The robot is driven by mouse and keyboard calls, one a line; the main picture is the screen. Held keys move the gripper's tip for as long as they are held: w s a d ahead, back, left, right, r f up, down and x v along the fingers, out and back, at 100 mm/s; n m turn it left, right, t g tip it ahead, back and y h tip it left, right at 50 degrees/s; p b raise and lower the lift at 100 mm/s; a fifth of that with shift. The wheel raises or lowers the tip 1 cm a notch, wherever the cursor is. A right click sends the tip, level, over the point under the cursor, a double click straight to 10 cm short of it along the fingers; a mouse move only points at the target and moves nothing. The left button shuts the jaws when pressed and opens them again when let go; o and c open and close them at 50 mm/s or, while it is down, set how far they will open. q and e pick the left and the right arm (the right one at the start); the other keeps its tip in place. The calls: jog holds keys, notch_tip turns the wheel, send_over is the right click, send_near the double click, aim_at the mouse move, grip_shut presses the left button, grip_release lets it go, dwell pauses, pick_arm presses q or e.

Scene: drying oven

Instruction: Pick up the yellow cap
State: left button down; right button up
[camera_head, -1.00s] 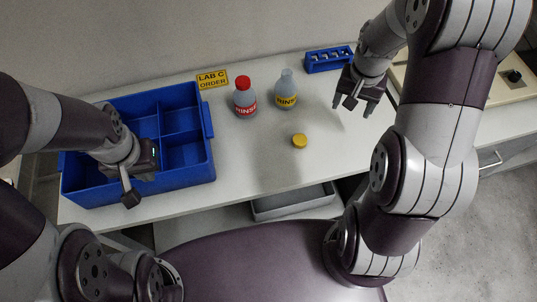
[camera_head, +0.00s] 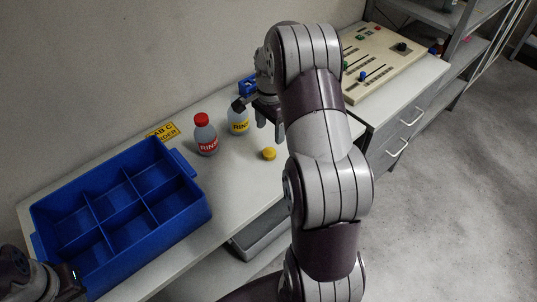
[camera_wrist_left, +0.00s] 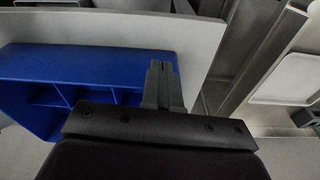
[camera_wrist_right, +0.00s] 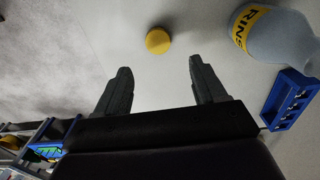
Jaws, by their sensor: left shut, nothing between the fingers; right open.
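The yellow cap (camera_head: 269,154) lies on the white bench, in front of the bottles and apart from them. In the right wrist view the cap (camera_wrist_right: 158,41) lies beyond the fingertips, between their lines. My right gripper (camera_wrist_right: 157,68) is open and empty. In the head view the right gripper (camera_head: 268,122) hangs just behind the cap, its upper part hidden by my arm. My left gripper (camera_wrist_left: 163,68) is shut and empty beside the blue divided bin, which shows in the left wrist view. In the head view only my left wrist shows, at the lower left corner.
The blue divided bin (camera_head: 178,221) stands empty on the left. A red-capped bottle (camera_head: 205,137) and an uncapped yellow-label bottle (camera_head: 238,121) stand behind the cap. A blue rack (camera_head: 247,85), a sign (camera_head: 163,131) and a control panel (camera_head: 385,62) are further back. A grey tray (camera_head: 262,236) sits below the bench.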

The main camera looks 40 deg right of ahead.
aim_at(270, 151)
notch_tip(270, 151, down, 8)
jog(key=shift+s+a+f+p, duration=0.1)
jog(key=shift+f+p, duration=0.1)
jog(key=shift+p, duration=0.35)
jog(key=c, duration=1.1)
